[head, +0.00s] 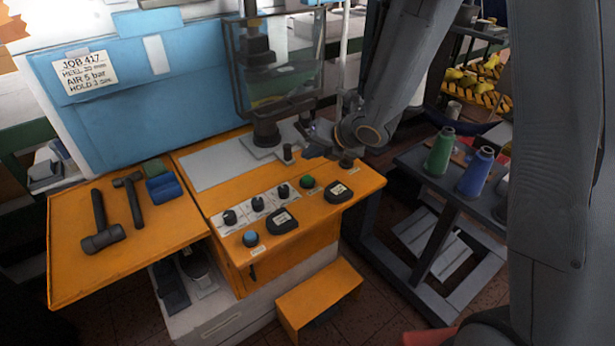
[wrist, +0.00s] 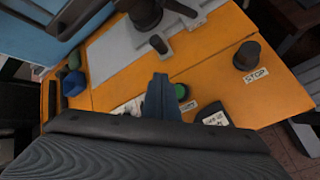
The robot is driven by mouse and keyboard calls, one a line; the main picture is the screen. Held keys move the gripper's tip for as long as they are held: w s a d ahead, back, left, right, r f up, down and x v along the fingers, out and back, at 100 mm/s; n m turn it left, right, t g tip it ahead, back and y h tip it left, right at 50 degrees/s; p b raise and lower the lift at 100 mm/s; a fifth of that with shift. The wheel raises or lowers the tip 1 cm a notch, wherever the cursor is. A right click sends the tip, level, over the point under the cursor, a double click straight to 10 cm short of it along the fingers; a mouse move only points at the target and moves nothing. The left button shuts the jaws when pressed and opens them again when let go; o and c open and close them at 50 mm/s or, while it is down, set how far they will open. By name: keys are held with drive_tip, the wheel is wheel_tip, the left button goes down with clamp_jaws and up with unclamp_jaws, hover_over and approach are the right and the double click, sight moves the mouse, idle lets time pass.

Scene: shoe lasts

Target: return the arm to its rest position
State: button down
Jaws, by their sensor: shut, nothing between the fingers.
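My gripper (head: 312,140) is above the back right part of the orange machine bench (head: 225,215), near the press post. My arm (head: 405,65) reaches down to it from the upper right. In the wrist view my gripper (wrist: 160,80) has its fingers together, with nothing between them. The green button (wrist: 181,92) shows just right of the fingers, and it is also in the head view (head: 308,182). A dark round knob (wrist: 246,55) labelled STOP is further right.
The press with its clear guard (head: 280,75) stands behind my gripper. A blue panel (head: 130,75) with a job note is at the left. Two hammers (head: 100,235) (head: 131,195) lie on the left shelf. A dark trolley (head: 440,185) with green and blue cones is at the right.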

idle(0.4)
drive_tip(key=s+d+r+m+g+h, duration=0.1)
drive_tip(key=s+d+m+h, duration=0.25)
drive_tip(key=d+m, duration=0.5)
drive_tip(key=s+d+r+m+g+h, duration=0.15)
drive_tip(key=s+d+m, duration=0.3)
drive_tip(key=m, duration=0.65)
drive_tip(key=s+d+m+g+h, duration=0.1)
drive_tip(key=s+d+m+g, duration=0.2)
drive_tip(key=s+m, duration=1)
drive_tip(key=shift+s+d+m+b, duration=0.15)
drive_tip(key=shift+s+m+b, duration=0.25)
drive_tip(key=shift+m, duration=0.85)
drive_tip(key=shift+w, duration=0.1)
